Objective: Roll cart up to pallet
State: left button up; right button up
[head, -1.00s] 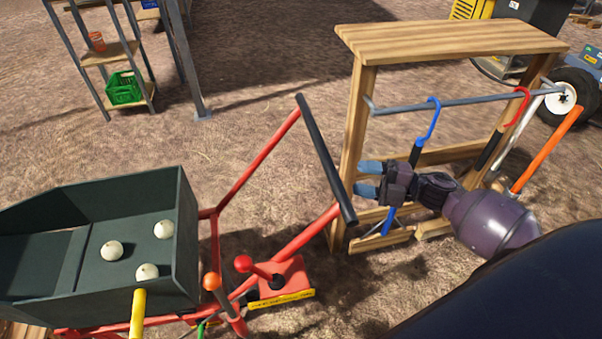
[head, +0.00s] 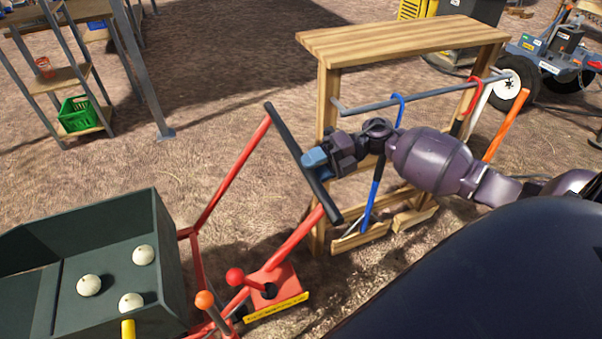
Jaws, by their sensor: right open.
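The cart (head: 155,245) is at the lower left, with a dark green bin holding three pale onions, a red frame and a black push bar (head: 290,140). My right gripper (head: 312,160) comes in from the right with blue fingertips. It is open and at the middle of the black bar, overlapping it in the picture; whether it touches the bar I cannot tell. My left gripper is out of view. No pallet shows clearly near the cart.
A wooden rack (head: 400,37) with hanging tools stands just behind my right arm. A metal shelf (head: 60,78) with a green crate (head: 78,113) is at the upper left. A wheeled machine (head: 550,50) is at the upper right. Dirt ground between shelf and rack is clear.

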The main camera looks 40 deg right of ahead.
jog(key=shift+x, duration=1.7)
jog(key=shift+c, duration=0.3)
grip_shut()
